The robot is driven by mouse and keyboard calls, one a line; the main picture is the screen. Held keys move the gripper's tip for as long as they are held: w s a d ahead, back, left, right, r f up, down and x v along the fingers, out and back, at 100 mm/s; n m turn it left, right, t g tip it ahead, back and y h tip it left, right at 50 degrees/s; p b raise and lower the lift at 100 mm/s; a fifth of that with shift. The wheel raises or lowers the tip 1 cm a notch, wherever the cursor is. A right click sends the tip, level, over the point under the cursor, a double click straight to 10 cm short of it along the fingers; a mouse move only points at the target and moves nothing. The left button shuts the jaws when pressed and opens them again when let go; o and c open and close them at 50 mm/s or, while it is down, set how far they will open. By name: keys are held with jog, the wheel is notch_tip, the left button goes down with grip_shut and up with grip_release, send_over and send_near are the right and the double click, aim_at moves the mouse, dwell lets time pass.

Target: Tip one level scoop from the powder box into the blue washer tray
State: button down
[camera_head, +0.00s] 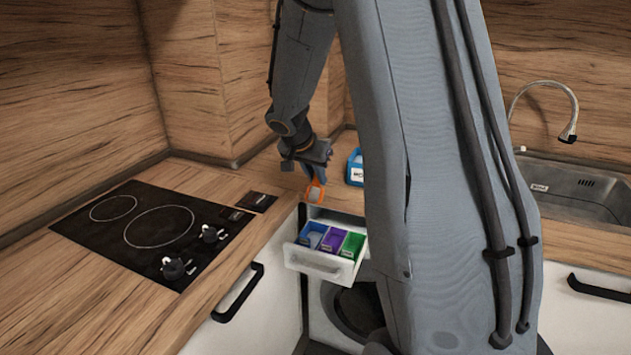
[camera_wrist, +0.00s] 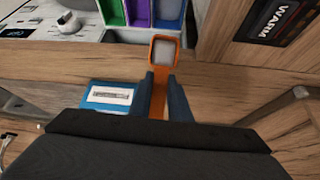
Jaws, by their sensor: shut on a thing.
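My gripper (camera_head: 317,172) is shut on the handle of an orange scoop (camera_head: 315,193). In the wrist view my gripper (camera_wrist: 160,84) has the handle between its fingers. The scoop's bowl (camera_wrist: 153,50) points towards the drawer and holds pale grey powder with a flat-looking surface. The blue washer tray (camera_head: 312,231) is the left compartment of the pulled-out white drawer; it also shows in the wrist view (camera_wrist: 169,10). The scoop is above the counter edge, behind the drawer, not over the blue tray. A blue box (camera_head: 354,168) with a white label, likely the powder box, stands right of my gripper.
Purple (camera_head: 334,241) and green (camera_head: 352,245) compartments sit beside the blue one. A black hob (camera_head: 150,230) with knobs lies left. A small black panel (camera_head: 261,201), marked WARM in the wrist view, is on the counter. A sink (camera_head: 575,190) is at right.

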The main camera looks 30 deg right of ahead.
aim_at(316, 180)
jog(key=shift+s+a+r+t+h+b, duration=0.1)
jog(key=shift+s+a+t+h+b, duration=0.35)
jog(key=shift+b, duration=3.45)
jog(key=shift+s+a+r+t+h+b, duration=0.1)
jog(key=shift+a+t+h+b, duration=0.45)
jog(key=shift+b, duration=3.35)
jog(key=h+b, duration=0.1)
jog(key=b, duration=0.4)
jog(key=t+h+b, duration=0.1)
jog(key=b, duration=0.4)
jog(key=shift+s+a+r+h, duration=0.15)
jog(key=shift+s+a+h, duration=0.15)
jog(key=shift+s+a, duration=0.1)
jog(key=h+b, duration=0.1)
jog(key=b, duration=0.4)
jog(key=a+t+h+b, duration=0.1)
jog(key=b, duration=0.4)
jog(key=shift+s+a+f+t+b, duration=0.15)
jog(key=shift+s+f+t+b, duration=0.15)
jog(key=shift+s+b, duration=0.1)
jog(key=shift+s+a+f+t+h+b, duration=0.2)
jog(key=shift+a+f+t+h+b, duration=0.15)
jog(key=shift+a+h, duration=0.2)
jog(key=shift+s+a+t+h+b, duration=0.25)
jog(key=shift+t+h+b, duration=0.15)
jog(key=shift+h+b, duration=0.25)
jog(key=shift+s+a+t+h+b, duration=0.25)
jog(key=shift+t+h+b, duration=0.1)
jog(key=shift+h+b, duration=0.25)
